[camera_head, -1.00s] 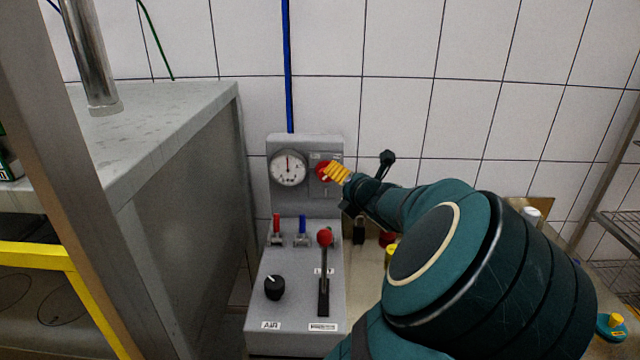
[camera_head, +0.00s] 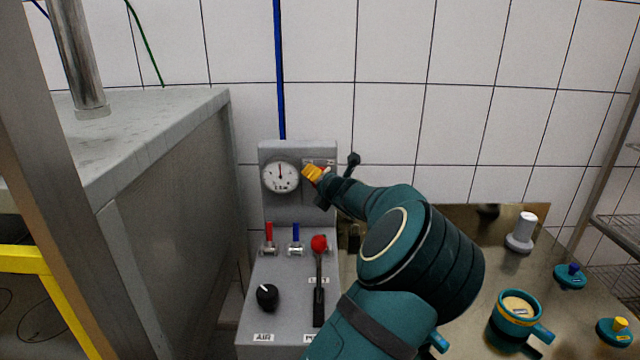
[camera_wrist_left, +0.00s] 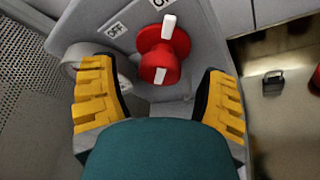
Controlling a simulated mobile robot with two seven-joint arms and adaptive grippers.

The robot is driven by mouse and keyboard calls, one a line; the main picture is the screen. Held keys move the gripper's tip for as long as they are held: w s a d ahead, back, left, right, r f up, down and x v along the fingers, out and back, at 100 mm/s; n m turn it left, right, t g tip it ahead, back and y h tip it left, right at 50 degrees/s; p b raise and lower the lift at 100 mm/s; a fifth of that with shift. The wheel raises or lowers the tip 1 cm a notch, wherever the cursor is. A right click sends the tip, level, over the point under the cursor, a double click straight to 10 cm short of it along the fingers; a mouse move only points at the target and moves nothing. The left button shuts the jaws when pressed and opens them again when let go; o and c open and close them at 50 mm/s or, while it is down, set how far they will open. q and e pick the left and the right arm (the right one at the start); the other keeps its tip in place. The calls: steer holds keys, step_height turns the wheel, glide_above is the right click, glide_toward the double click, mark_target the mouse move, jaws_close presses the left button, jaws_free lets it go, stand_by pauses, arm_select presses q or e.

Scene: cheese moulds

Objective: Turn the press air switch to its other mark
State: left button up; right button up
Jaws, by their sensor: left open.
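A grey press control box (camera_head: 287,265) stands against the tiled wall. A red rotary switch (camera_wrist_left: 155,65) with white marks is on its upright panel; in the head view my fingers mostly hide it. My left gripper (camera_head: 313,173) is at that panel. In the left wrist view its yellow fingers (camera_wrist_left: 158,80) are open, one on each side of the red switch, with gaps between. White labels (camera_wrist_left: 113,29) lie by the switch, only partly readable. A black knob (camera_head: 267,296) with a white pointer aimed to the upper left sits above an "AIR" label (camera_head: 263,337). My right gripper is not in view.
A round gauge (camera_head: 281,176) is left of the switch. Red (camera_head: 269,236) and blue (camera_head: 296,236) toggles and a red-topped lever (camera_head: 319,244) stand below. A metal cabinet (camera_head: 170,190) is left. Right, a worktop holds a teal mug-like mould (camera_head: 515,318) and a white-topped piece (camera_head: 521,232).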

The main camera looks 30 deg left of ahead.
arm_select(q)
steer(key=shift+x, duration=0.75)
steer(key=c, duration=1.2)
